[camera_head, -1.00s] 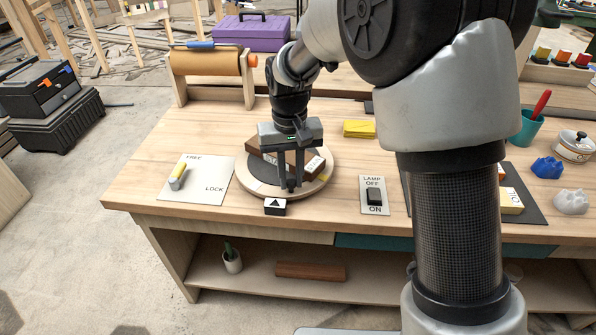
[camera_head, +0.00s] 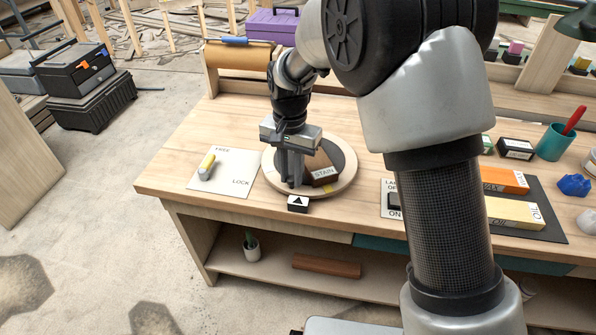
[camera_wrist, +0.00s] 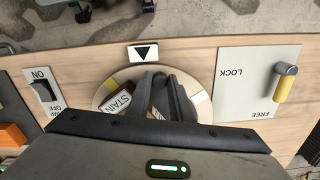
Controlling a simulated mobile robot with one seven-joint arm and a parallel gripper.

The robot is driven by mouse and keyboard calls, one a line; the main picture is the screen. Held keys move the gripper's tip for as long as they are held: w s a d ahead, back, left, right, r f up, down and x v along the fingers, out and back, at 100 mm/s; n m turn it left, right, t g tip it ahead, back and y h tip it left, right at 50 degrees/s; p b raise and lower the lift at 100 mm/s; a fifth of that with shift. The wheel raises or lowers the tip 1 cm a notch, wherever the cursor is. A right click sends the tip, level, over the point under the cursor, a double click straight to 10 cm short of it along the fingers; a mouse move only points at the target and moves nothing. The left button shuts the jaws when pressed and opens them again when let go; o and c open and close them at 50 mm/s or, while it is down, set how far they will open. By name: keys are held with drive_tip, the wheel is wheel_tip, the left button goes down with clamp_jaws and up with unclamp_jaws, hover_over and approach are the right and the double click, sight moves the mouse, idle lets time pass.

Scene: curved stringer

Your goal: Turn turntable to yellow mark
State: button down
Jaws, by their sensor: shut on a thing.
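The round wooden turntable (camera_head: 345,187) with a dark centre sits near the bench's front edge. Its yellow mark (camera_head: 327,188) is on the front rim, right of the black triangle pointer (camera_head: 298,203). In the wrist view the yellow mark (camera_wrist: 112,84) lies left of the pointer (camera_wrist: 143,53). A brown STAIN box (camera_head: 322,172) stands on the turntable beside my fingers. My gripper (camera_head: 290,180) reaches down over the turntable, shut on a labelled block (camera_wrist: 158,113) that is mostly hidden by the fingers (camera_wrist: 163,95).
A FREE/LOCK plate (camera_head: 228,178) lies left of the turntable, its yellow lever (camera_head: 207,165) toward FREE. A lamp switch plate (camera_head: 390,186) is to the right, partly behind my arm. Orange (camera_head: 500,180) and yellow (camera_head: 512,212) boxes lie on a dark mat further right.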

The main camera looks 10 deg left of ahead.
sight(273, 175)
drive_tip(key=shift+w+a+r+m+p, duration=0.1)
drive_tip(key=shift+w+a+m+p, duration=0.2)
drive_tip(key=shift+a+m+p, duration=0.35)
drive_tip(key=shift+w+a+m+p, duration=0.3)
drive_tip(key=shift+a+m, duration=0.5)
drive_tip(key=shift+m, duration=0.05)
drive_tip(key=shift+w+a+m+p, duration=0.55)
drive_tip(key=shift+a+m, duration=0.15)
drive_tip(key=shift+m, duration=0.15)
drive_tip(key=shift+w+a+m+p, duration=0.55)
drive_tip(key=shift+a+m, duration=0.1)
drive_tip(key=shift+m, duration=0.2)
drive_tip(key=shift+a, duration=0.1)
drive_tip(key=c, duration=1.6)
unclamp_jaws()
wheel_tip(273, 175, up, 17)
drive_tip(key=shift+r+p, duration=0.15)
drive_tip(key=shift+p, duration=0.9)
